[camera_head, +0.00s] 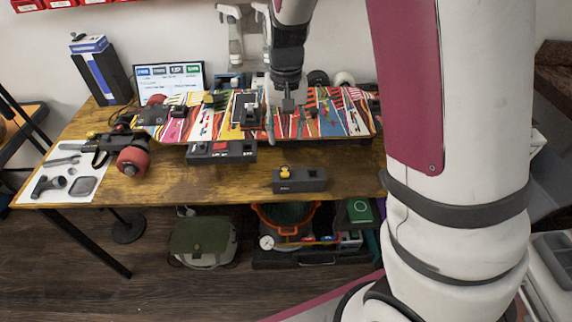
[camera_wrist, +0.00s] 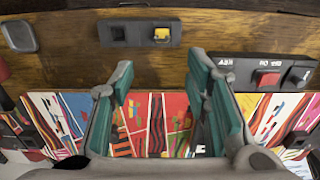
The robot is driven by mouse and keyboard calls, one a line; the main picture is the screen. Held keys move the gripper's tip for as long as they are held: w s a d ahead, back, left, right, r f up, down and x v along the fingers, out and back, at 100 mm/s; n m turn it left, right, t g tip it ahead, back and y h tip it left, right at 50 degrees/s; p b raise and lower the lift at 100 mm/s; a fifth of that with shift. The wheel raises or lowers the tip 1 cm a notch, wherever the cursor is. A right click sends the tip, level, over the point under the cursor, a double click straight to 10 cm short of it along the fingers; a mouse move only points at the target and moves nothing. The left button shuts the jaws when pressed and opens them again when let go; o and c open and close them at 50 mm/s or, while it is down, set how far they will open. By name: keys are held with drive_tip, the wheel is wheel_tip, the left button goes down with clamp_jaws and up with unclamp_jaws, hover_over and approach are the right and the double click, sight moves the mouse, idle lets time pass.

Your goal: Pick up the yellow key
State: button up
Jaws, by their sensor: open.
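The yellow key (camera_head: 285,172) sits at the left end of a dark box (camera_head: 312,182) near the table's front edge. In the wrist view the yellow key (camera_wrist: 161,36) shows on the same dark box (camera_wrist: 140,36), with a dark square recess beside it. My gripper (camera_head: 280,112) is above the skateboard, behind the box in the head view. In the wrist view my gripper (camera_wrist: 161,72) is open, its two teal-padded fingers apart with nothing between them. The key lies beyond the fingertips, roughly in line with the gap.
A colourful skateboard (camera_head: 345,112) lies across the table under my gripper. A second dark box with a red button (camera_head: 220,150) stands in front of it. A wheel truck (camera_head: 132,160) and a white tool sheet (camera_head: 60,190) are at left. Bare wood surrounds the key's box.

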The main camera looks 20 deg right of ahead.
sight(285, 165)
wheel_tip(285, 165, down, 8)
drive_tip(key=shift+r, duration=0.1)
drive_tip(key=shift+a+f+b, duration=0.15)
drive_tip(key=shift+f+b, duration=0.15)
drive_tip(key=shift+f, duration=2.5)
clamp_jaws()
